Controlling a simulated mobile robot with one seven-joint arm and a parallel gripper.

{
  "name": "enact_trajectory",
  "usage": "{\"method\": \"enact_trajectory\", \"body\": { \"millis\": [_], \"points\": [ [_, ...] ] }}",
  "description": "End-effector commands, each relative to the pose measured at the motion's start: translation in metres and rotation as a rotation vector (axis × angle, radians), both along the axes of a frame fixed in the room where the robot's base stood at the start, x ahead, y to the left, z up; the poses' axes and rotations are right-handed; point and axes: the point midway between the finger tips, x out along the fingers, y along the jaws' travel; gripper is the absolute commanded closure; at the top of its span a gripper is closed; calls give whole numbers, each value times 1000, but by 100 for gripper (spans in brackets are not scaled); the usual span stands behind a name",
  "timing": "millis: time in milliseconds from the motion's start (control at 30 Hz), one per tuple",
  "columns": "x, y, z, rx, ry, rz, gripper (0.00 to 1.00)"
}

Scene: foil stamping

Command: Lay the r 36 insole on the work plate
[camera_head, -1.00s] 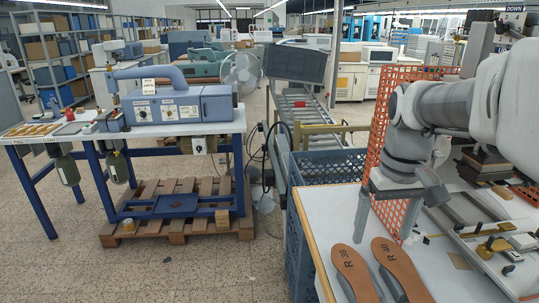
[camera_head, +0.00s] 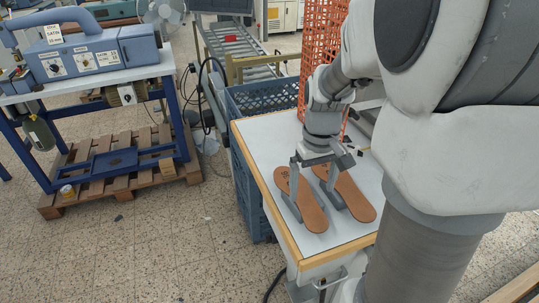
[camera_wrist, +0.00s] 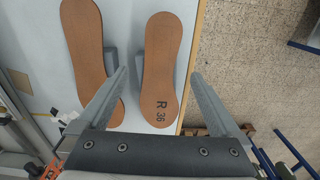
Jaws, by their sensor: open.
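The R 36 insole (camera_head: 303,205) is brown and lies on the white table, the left one of a pair, with a grey block at its side. In the wrist view the R 36 insole (camera_wrist: 163,60) shows its lettering near the end closest to my gripper (camera_wrist: 158,77). My gripper is open, pointing down, with its fingers on either side of that insole's lettered end and nothing held. It also shows in the head view, with my gripper (camera_head: 313,176) over the far end of the insole. I cannot make out the work plate now.
A second brown insole (camera_head: 351,194) lies just right of the first, and one finger is close to its edge. A blue crate (camera_head: 262,97) and orange mesh (camera_head: 316,50) stand behind the table (camera_head: 268,150). A blue-framed bench with a machine (camera_head: 95,50) stands left.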

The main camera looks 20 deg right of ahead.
Motion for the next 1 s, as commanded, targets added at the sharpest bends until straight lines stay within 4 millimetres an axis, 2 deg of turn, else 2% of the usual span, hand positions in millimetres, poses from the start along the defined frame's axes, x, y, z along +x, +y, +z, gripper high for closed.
{"method": "enact_trajectory", "body": {
  "millis": [200,333,900,1000],
  "points": [
    [-2,0,-32,1,6,-1,0],
    [-2,0,-47,1,4,0,0],
    [-1,0,-52,0,1,0,0],
    [-1,0,-51,0,1,0,16]
  ]
}}
